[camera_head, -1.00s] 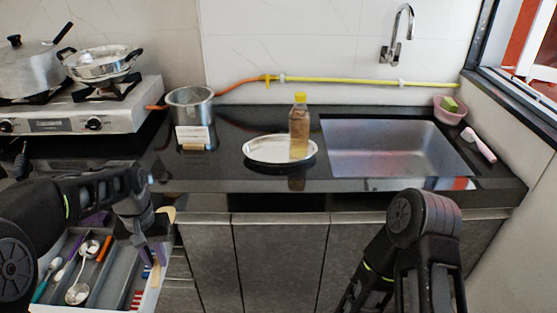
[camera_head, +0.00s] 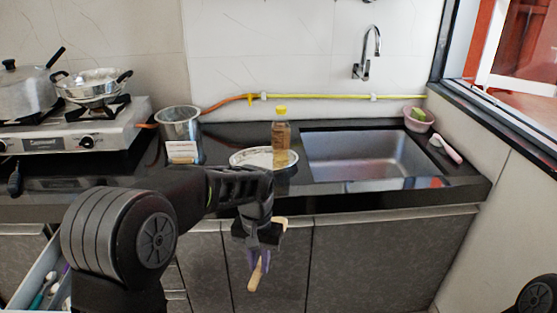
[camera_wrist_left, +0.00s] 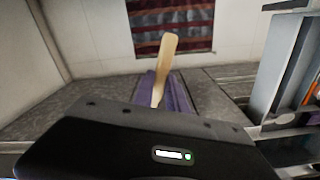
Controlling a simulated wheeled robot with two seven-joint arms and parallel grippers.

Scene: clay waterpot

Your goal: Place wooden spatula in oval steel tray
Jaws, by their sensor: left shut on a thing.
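The wooden spatula (camera_head: 256,274) is held in my left gripper (camera_head: 262,252), in front of the cabinet doors and below the counter edge. Its pale end points down and a small part shows above the fingers. In the left wrist view the spatula (camera_wrist_left: 166,66) sticks out from between the purple finger pads. The oval steel tray (camera_head: 245,157) lies on the black counter, above and beyond the gripper. A bottle with a yellow cap (camera_head: 281,137) stands at the tray's right side. My right gripper is not in view.
A steel pot (camera_head: 181,130) with a small card in front stands left of the tray. The sink (camera_head: 365,157) is to its right. The stove (camera_head: 90,135) with pots is at far left. An open drawer (camera_head: 35,280) with utensils is at lower left.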

